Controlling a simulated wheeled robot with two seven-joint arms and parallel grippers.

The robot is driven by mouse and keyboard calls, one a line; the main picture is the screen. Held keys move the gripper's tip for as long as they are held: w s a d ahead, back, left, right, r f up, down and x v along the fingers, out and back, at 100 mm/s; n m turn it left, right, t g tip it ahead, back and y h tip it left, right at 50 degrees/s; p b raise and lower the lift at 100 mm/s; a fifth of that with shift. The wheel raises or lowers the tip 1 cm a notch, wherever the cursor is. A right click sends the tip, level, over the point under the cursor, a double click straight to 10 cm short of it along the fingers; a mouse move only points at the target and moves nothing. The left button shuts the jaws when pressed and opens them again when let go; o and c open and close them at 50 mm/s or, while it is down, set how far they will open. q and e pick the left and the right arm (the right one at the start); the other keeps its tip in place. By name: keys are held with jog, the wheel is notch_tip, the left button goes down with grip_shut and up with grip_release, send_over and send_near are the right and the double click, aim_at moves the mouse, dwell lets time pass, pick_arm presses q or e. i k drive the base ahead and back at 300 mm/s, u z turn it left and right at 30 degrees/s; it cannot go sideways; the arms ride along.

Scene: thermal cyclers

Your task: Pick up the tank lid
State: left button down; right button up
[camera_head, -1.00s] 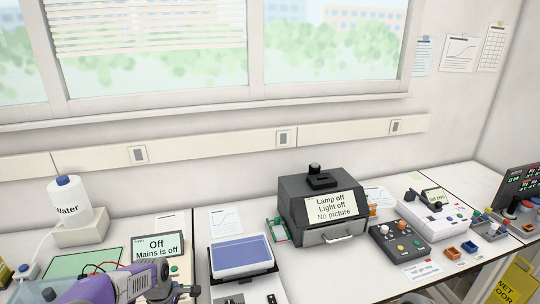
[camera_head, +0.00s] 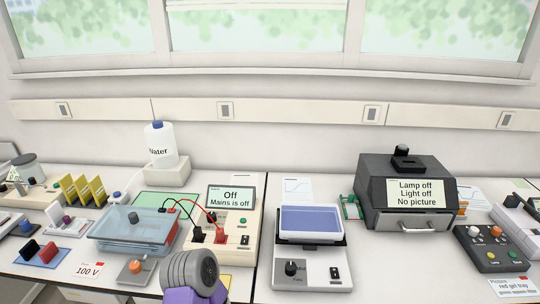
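The gel tank (camera_head: 120,248) stands on the bench at the left, a clear bluish box. The tank lid (camera_head: 112,222) looks to be its see-through top, with a dark round knob (camera_head: 133,217) standing up on it. A red lead (camera_head: 196,208) and a black lead run from the lid's right side to the power supply (camera_head: 232,225). A grey ribbed part of my arm (camera_head: 190,270) with a purple link shows at the bottom, right of the tank and apart from it. I cannot tell which arm it is. No gripper fingers show.
The power supply's screen reads "Off, Mains is off". A water bottle (camera_head: 159,141) stands behind the tank. Yellow combs (camera_head: 82,190) stand to its left. An orange-knobbed device (camera_head: 134,268) sits in front. A balance-like blue-topped unit (camera_head: 311,220) and a dark imager (camera_head: 402,180) stand right.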

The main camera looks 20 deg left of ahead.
aim_at(125, 224)
jog(key=u, duration=2.15)
jog(key=k, duration=0.55)
jog(key=u, duration=1)
jog(key=k, duration=0.7)
jog(key=u, duration=0.75)
jog(key=i, duration=1.75)
jog(key=z, duration=1.6)
jog(key=i, duration=1)
jog(key=z, duration=0.75)
